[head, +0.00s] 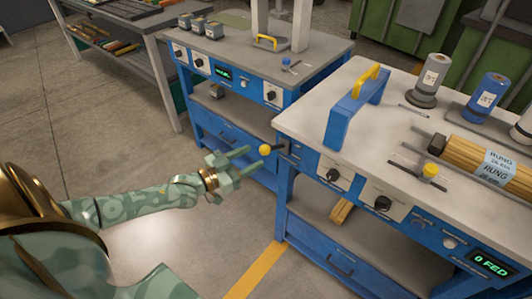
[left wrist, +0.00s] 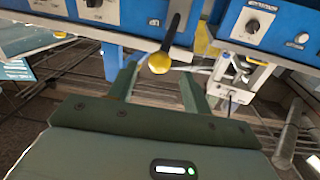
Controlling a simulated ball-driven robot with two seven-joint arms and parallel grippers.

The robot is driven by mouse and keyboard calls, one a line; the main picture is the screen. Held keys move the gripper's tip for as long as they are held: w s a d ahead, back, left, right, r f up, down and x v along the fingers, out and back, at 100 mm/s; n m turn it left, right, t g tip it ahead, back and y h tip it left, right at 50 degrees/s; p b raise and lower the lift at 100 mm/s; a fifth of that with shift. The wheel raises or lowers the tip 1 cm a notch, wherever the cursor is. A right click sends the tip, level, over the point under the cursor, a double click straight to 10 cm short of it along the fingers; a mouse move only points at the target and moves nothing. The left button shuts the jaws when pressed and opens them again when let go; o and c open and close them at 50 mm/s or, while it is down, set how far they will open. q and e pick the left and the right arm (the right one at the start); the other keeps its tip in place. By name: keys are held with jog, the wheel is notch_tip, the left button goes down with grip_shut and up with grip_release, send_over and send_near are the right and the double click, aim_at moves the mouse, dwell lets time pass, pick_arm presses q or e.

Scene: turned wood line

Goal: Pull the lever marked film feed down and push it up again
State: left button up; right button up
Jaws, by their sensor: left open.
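A lever with a yellow ball knob (head: 265,150) sticks out from the left corner of the near blue bench. No readable label shows beside it. My left gripper (head: 252,158) is open, its two green fingers pointing toward the knob. In the left wrist view, the yellow knob (left wrist: 159,63) on its dark rod appears between the two open fingers of the left gripper (left wrist: 158,82). Whether a finger touches the knob cannot be told. My right gripper is not in view.
The near bench (head: 310,115) carries a blue frame with a yellow handle (head: 367,80), spools (head: 430,78) and a bundle of wooden rungs (head: 485,160). Its front has black knobs and a green "0 FED" display (head: 491,263). A second blue bench (head: 240,55) stands behind. The floor at left is clear.

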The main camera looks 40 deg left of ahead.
aim_at(265, 151)
pick_arm(q)
jog(key=b+x, duration=0.1)
jog(key=x, duration=0.3)
jog(key=shift+w+d+f, duration=0.1)
jog(key=shift+w+f, duration=0.05)
jog(key=shift+w, duration=0.2)
jog(key=shift+w+d, duration=0.15)
jog(key=shift+w, duration=0.35)
